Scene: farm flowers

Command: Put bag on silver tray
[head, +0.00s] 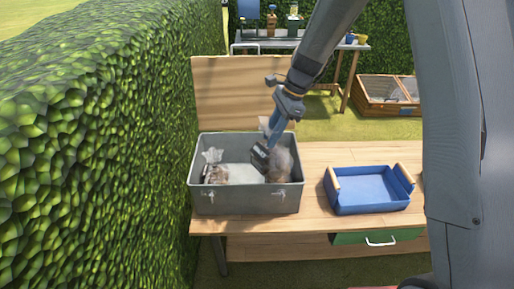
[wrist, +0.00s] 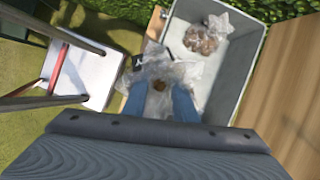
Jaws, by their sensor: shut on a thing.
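My gripper (head: 262,152) reaches into the grey metal bin (head: 245,203) on the wooden table. It is shut on a clear plastic bag with brown contents (head: 283,163), at the right side of the bin. In the wrist view the held bag (wrist: 160,72) sits between my two blue fingers (wrist: 159,100), over the bin's edge. A second clear bag with brown contents (head: 214,168) lies at the left inside the bin; it also shows in the wrist view (wrist: 207,35).
A blue tray with wooden handles (head: 368,192) stands on the table right of the bin. Bare wooden table top (head: 335,153) lies behind and between them. A tall hedge (head: 100,150) is close on the left. A wooden cold frame (head: 388,95) and another table (head: 300,46) stand farther back.

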